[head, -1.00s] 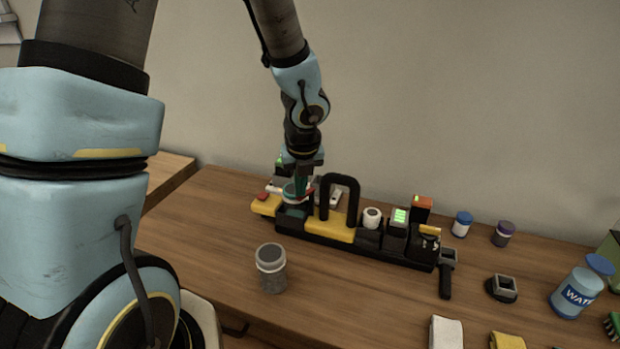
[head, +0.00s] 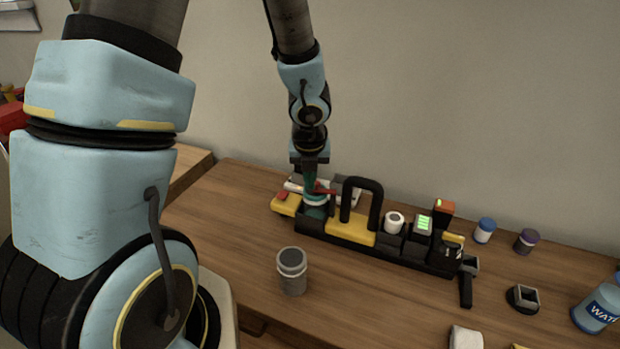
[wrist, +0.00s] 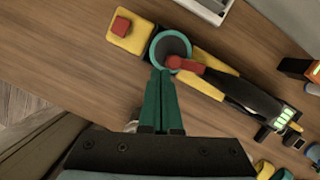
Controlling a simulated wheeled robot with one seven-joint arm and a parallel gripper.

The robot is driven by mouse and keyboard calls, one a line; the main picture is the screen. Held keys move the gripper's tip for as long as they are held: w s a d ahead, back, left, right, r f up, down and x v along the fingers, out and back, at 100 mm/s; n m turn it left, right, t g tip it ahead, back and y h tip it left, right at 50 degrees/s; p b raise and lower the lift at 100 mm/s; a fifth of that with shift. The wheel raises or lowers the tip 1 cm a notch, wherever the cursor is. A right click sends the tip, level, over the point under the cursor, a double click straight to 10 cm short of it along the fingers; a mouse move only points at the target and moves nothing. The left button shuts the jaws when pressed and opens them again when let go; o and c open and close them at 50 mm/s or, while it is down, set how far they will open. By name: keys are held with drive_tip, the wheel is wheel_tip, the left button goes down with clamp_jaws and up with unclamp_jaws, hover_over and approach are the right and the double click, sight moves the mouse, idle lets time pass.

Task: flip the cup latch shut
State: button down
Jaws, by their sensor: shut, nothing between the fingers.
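The cup holder is a teal-rimmed round cup (wrist: 171,48) with a grey inside, at the left end of a long black and yellow caddy (head: 345,236). It also shows in the head view (head: 316,199). A red latch (wrist: 187,65) with a rounded end lies over the cup's rim and reaches right towards the black handle; a bit of red shows in the head view (head: 325,188). I cannot tell if it is fastened. My gripper (wrist: 160,74) has its teal fingers together and empty, tips close to the cup's near rim. Contact is unclear. It points down in the head view (head: 309,186).
A black arched handle (head: 362,204) rises right of the cup. A yellow block with a red button (head: 285,203) is at the left. A grey jar (head: 292,270) stands in front. Bottles stand at right. The table's front left is clear.

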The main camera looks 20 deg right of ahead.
drive_tip(key=shift+s, duration=0.1)
drive_tip(key=shift+s+d, duration=0.1)
drive_tip(key=shift+d, duration=0.7)
drive_tip(key=shift+r, duration=0.1)
